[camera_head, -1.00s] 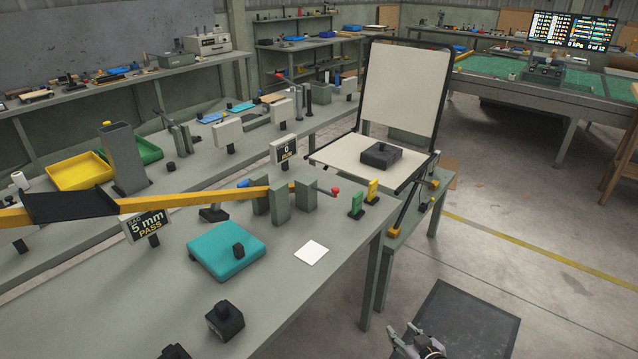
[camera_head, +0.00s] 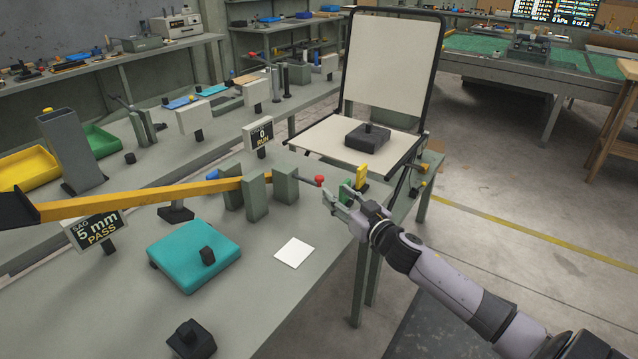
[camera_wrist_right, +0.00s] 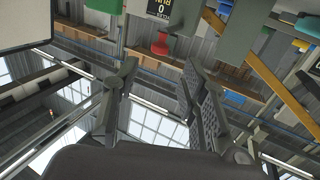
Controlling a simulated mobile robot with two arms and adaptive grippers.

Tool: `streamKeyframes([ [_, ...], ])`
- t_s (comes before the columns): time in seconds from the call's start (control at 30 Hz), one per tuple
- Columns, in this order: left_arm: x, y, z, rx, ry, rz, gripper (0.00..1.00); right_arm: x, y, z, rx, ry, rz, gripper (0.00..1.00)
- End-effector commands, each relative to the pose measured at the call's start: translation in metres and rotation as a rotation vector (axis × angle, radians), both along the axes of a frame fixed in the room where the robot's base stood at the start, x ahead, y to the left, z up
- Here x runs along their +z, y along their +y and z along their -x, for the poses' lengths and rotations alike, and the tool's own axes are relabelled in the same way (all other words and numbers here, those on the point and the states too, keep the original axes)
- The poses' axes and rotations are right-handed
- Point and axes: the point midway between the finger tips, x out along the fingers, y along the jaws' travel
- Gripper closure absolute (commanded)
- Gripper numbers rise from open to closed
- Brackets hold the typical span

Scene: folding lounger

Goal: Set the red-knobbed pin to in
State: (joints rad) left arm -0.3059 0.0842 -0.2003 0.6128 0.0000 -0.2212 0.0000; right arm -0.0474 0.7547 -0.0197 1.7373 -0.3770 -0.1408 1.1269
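The red-knobbed pin (camera_head: 319,181) sticks out to the right of the grey upright blocks (camera_head: 257,195) at the end of the yellow beam. My right gripper (camera_head: 337,194) is just right of the red knob and slightly nearer the camera, with a small gap visible. In the right wrist view, its two fingers (camera_wrist_right: 160,78) stand apart with nothing between them. A red shape, seemingly the knob (camera_wrist_right: 160,45), shows beyond the fingertips. Whether the pin is in or out is not clear. My left gripper is not in view.
A yellow block (camera_head: 361,175) and a partly hidden green block stand close behind my right gripper. The lounger (camera_head: 395,60) stands behind them with a dark weight on its seat. A teal pad (camera_head: 195,252) and white card (camera_head: 294,252) lie on the bench.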

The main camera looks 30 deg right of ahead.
Motion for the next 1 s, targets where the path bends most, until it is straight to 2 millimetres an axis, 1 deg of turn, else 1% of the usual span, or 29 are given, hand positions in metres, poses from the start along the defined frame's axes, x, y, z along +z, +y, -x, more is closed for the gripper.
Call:
streamKeyframes([
  [0.03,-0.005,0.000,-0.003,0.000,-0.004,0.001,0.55,0.001,-0.001,-0.010,-0.001,-0.005,0.003,0.60],
  [0.2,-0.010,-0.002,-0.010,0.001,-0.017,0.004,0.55,0.001,-0.001,-0.039,-0.002,-0.004,0.002,0.60],
  [0.4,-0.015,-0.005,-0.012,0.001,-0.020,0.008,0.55,0.001,-0.001,-0.069,-0.003,-0.003,0.001,0.60],
  [0.5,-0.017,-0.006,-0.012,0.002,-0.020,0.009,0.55,0.000,-0.001,-0.081,-0.001,-0.002,0.001,0.60],
  [0.7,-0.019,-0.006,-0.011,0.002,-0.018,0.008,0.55,0.000,-0.001,-0.094,-0.001,0.000,0.000,0.60],
  [1.0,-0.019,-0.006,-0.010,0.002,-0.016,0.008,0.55,0.000,0.000,-0.096,-0.001,0.000,0.000,0.60],
])
